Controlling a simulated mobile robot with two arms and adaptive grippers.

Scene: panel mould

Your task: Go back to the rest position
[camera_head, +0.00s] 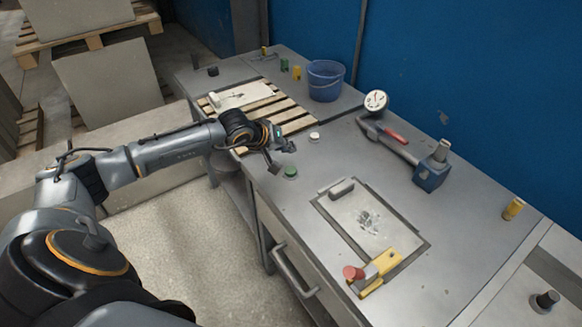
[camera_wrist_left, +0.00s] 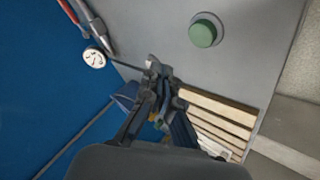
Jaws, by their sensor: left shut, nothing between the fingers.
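My left arm reaches in from the left in the head view, over the front edge of the grey workbench (camera_head: 313,157). My left gripper (camera_head: 279,170) is shut and empty. It is near a green round button (camera_head: 290,172) on the bench and the right end of a wooden pallet (camera_head: 285,112). In the left wrist view the shut fingers of the left gripper (camera_wrist_left: 159,68) show in the middle, with the green button (camera_wrist_left: 203,31) above right of them. My right gripper is not in view.
A panel mould (camera_head: 332,217) with a yellow clamp (camera_head: 383,268) lies at the front. The bench between hammer and mould is clear. A blue wall (camera_head: 470,80) bounds the back.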

